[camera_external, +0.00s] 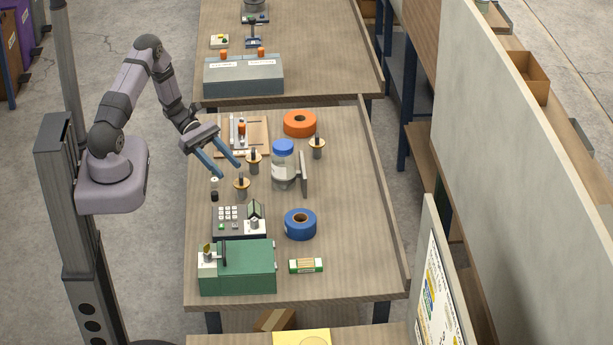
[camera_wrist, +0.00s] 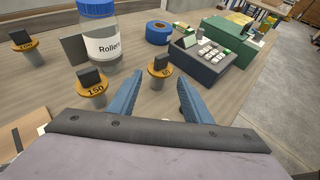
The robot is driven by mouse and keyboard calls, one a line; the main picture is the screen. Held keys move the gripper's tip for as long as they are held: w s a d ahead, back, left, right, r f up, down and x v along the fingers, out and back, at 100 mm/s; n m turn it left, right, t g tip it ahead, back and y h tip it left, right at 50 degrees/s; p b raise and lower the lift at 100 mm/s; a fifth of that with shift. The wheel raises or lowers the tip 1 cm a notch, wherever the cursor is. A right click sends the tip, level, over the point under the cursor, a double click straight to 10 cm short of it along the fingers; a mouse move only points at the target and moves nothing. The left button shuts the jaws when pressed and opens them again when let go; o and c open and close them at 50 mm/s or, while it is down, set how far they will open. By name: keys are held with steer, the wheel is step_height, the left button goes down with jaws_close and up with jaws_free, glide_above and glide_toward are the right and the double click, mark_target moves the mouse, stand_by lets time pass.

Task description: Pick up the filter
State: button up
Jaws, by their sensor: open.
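No part is plainly marked as a filter. Three gold-rimmed round pieces with dark upright grips stand on the table: a near one (camera_external: 241,184), a middle one (camera_external: 253,157) and a far one (camera_external: 317,143). In the wrist view, one (camera_wrist: 160,70) shows just beyond and between my fingertips, one marked 150 (camera_wrist: 91,90) is to the left, and another (camera_wrist: 22,42) is farther left. My gripper (camera_external: 230,171) has its blue fingers spread, empty, above the table by the near piece. It also shows in the wrist view (camera_wrist: 161,80).
A blue-capped jar labelled Rollers (camera_external: 283,170) stands beside an upright plate (camera_external: 303,172). Blue tape (camera_external: 300,222), orange tape (camera_external: 300,121), a keypad unit (camera_external: 229,219) and a green machine (camera_external: 245,265) surround them. The table's right side is mostly clear.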

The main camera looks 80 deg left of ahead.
mark_target(238, 180)
steer(key=shift+f, duration=0.2)
steer(key=p+x, duration=0.2)
steer(key=x, duration=0.2)
steer(key=shift+w+d, duration=0.2)
steer(key=shift+d, duration=0.1)
steer(key=shift+w+d+f+p, duration=0.3)
steer(key=shift+w+d+f, duration=0.1)
steer(key=p+x, duration=0.2)
steer(key=x, duration=0.3)
steer(key=shift+d+p, duration=0.15)
steer(key=shift+p, duration=0.15)
steer(key=shift+w+d+f, duration=0.2)
steer(key=shift+w+f, duration=0.05)
steer(key=c, duration=0.8)
